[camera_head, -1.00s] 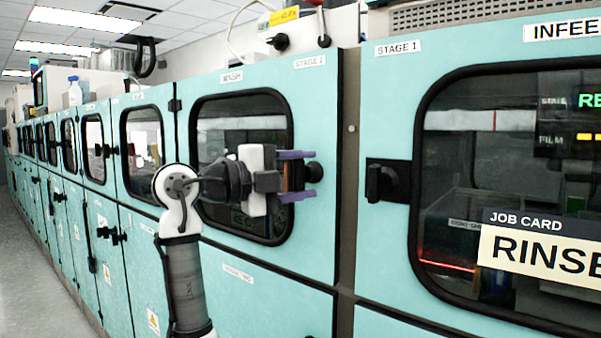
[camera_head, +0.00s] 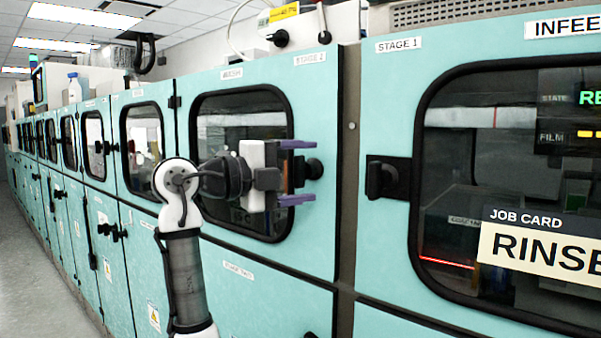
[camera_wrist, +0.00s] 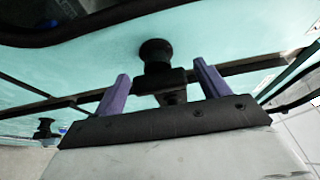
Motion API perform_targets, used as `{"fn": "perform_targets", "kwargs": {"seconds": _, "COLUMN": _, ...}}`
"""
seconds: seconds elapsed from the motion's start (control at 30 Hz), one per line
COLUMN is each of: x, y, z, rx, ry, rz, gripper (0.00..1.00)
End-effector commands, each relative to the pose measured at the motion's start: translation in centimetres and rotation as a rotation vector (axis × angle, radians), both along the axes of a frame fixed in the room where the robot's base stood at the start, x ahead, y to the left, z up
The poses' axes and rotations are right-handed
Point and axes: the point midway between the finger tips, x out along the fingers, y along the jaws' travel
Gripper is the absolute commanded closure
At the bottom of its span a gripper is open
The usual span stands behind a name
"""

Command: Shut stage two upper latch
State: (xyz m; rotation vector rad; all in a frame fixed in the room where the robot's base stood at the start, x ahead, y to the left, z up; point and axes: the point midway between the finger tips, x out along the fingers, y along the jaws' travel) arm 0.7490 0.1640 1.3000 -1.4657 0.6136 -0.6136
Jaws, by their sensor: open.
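The stage two upper door (camera_head: 215,82) is teal with a dark window, labelled WASH and STAGE 2. Its upper latch (camera_head: 315,168) is a black knob on a dark mount near the door's right edge. My gripper (camera_head: 300,172) is open in front of it, with one purple finger above and one below the latch's level. In the wrist view the latch (camera_wrist: 155,52) appears just beyond and between the two spread fingers of my gripper (camera_wrist: 162,80), with no clear contact. Part of the latch mount is hidden behind the gripper in the head view.
The STAGE 1 door with its own black latch (camera_head: 388,180) stands to the right, beyond a grey post (camera_head: 350,200). A JOB CARD sign (camera_head: 540,245) overlays its window. More teal doors run to the left along a clear grey floor (camera_head: 45,270).

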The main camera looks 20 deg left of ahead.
Motion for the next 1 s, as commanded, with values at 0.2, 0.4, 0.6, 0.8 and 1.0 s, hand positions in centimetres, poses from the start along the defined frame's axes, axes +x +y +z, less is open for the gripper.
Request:
{"fn": "perform_targets", "kwargs": {"seconds": 0.2, "x": -0.4, "y": 0.4, "z": 0.0, "rx": -0.001, "ry": -0.001, "rz": 0.001, "gripper": 0.25}}
{"fn": "perform_targets", "kwargs": {"seconds": 0.4, "x": -2.8, "y": 2.9, "z": -0.1, "rx": -0.002, "ry": -0.001, "rz": 0.003, "gripper": 0.25}}
{"fn": "perform_targets", "kwargs": {"seconds": 0.6, "x": -6.1, "y": 6.2, "z": -0.1, "rx": -0.001, "ry": -0.001, "rz": 0.002, "gripper": 0.25}}
{"fn": "perform_targets", "kwargs": {"seconds": 0.8, "x": -8.6, "y": 8.7, "z": 0.0, "rx": 0.0, "ry": 0.0, "rz": 0.001, "gripper": 0.25}}
{"fn": "perform_targets", "kwargs": {"seconds": 1.0, "x": -9.7, "y": 9.7, "z": 0.1, "rx": 0.0, "ry": 0.0, "rz": 0.001, "gripper": 0.25}}
